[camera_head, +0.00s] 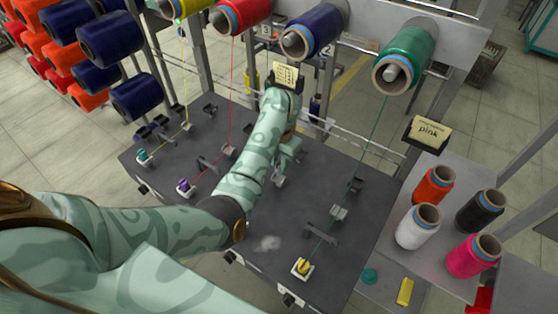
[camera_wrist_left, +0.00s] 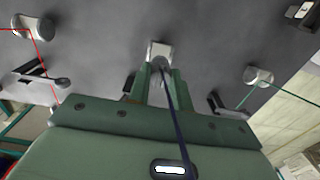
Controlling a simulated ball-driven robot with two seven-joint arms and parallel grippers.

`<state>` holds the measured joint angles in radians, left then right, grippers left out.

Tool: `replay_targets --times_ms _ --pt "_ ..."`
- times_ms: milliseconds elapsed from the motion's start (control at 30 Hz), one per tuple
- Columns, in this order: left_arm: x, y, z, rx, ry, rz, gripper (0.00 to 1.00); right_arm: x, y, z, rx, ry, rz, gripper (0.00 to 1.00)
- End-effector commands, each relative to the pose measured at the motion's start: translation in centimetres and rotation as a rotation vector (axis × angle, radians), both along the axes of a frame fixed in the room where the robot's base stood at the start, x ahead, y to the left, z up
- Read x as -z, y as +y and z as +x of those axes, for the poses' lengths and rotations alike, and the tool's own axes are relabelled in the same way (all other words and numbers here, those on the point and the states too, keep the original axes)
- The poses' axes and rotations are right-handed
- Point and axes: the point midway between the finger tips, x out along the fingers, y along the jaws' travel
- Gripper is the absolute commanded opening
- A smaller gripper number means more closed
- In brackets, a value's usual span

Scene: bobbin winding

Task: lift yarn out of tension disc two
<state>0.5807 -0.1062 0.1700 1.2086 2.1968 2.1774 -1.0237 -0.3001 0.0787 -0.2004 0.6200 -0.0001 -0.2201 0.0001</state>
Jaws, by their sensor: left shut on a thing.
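My left gripper (camera_head: 287,154) is over the grey machine table, partly hidden behind my own arm. In the left wrist view its two green fingers (camera_wrist_left: 159,80) are closed near a small pale metal tension disc (camera_wrist_left: 160,48). Dark blue yarn (camera_wrist_left: 180,125) runs from between the fingertips toward the camera. In the head view that disc (camera_head: 278,181) shows just below the gripper. Whether the yarn still sits in the disc cannot be told. The dark blue bobbin (camera_head: 318,28) is at the top. My right gripper is out of view.
Red yarn (camera_head: 231,90) runs left of my arm and green yarn (camera_head: 370,140) right of it, each to its own tension disc. Colored cones (camera_head: 433,185) stand on a side shelf at right.

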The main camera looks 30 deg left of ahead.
Motion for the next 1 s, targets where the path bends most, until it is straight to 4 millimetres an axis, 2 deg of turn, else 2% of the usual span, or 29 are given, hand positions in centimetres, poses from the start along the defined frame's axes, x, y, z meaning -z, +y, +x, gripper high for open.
replay_targets --times_ms 367,800,1000 --pt "-0.2 0.0 0.0 0.0 0.0 0.0 0.02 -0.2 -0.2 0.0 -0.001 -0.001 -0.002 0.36" --pt "-2.8 0.0 0.0 0.0 0.0 0.0 0.02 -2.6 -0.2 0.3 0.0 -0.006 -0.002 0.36" --pt "-3.2 0.0 0.0 0.0 0.0 0.001 0.02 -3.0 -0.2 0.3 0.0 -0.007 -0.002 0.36"
